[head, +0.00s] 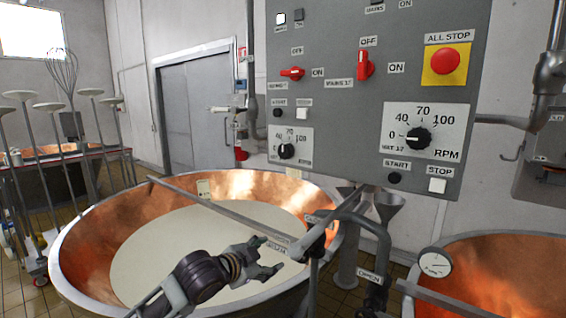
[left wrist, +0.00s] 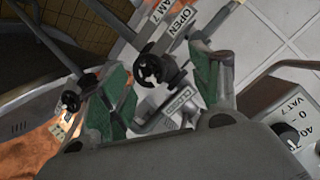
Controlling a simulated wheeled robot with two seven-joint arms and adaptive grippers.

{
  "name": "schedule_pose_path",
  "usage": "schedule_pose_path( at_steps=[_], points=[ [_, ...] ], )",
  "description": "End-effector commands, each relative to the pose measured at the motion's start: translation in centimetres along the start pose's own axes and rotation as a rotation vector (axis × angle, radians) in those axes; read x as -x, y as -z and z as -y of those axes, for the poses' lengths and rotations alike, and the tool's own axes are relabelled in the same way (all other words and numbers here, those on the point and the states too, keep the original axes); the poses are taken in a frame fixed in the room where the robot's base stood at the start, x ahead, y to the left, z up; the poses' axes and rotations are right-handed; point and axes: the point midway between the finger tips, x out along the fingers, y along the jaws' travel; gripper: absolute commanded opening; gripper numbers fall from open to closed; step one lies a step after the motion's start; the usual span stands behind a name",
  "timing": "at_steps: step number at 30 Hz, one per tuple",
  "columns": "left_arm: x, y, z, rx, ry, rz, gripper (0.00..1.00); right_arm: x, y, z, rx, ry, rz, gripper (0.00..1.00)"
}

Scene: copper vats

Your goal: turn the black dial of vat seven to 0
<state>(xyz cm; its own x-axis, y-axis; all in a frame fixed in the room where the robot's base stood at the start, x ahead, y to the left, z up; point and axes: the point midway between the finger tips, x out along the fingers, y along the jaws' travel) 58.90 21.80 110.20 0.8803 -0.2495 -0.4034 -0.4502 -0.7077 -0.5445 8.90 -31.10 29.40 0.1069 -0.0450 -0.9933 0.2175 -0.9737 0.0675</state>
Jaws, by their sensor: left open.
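The black dial of vat seven (head: 287,151) is on a white plate at the lower left of the grey control panel (head: 330,120). I cannot read its setting surely. In the left wrist view the same dial (left wrist: 288,136) is at the right edge, partly cut off, beside a plate marked VAT 7 and 0. My left gripper (head: 272,255) is open and empty, below the dial and over the left copper vat in the picture. In the left wrist view its fingers (left wrist: 160,65) stand apart, with a black handwheel showing between them. My right gripper is not in view.
A second dial (head: 417,138), marked VAT 17, is on the panel's right. Red switches and a red stop button (head: 445,60) are above. Pipes and a bar (head: 235,218) cross above the left copper vat (head: 95,225). A handwheel (left wrist: 150,68) is near a STEAM 7 label.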

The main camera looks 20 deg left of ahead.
Motion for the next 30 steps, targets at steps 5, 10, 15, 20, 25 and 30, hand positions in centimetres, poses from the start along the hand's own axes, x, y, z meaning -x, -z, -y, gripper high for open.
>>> schedule_pose_path(
  at_steps=[5,10,15,20,25,30],
  points=[
    [0.9,3.6,3.8,-0.083,0.045,-0.078,0.63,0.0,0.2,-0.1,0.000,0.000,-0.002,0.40],
    [2.2,6.8,7.2,-0.153,0.088,-0.146,0.63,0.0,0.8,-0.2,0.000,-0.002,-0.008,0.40],
    [4.0,9.9,10.6,-0.220,0.135,-0.209,0.63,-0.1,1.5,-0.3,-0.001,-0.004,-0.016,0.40],
    [6.0,12.8,13.8,-0.279,0.183,-0.264,0.63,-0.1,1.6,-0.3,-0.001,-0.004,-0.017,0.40],
    [8.1,15.3,16.4,-0.329,0.227,-0.312,0.63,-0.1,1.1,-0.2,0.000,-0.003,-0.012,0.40],
    [9.3,16.5,17.8,-0.352,0.250,-0.336,0.63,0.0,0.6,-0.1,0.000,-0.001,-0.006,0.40]
  ],
)
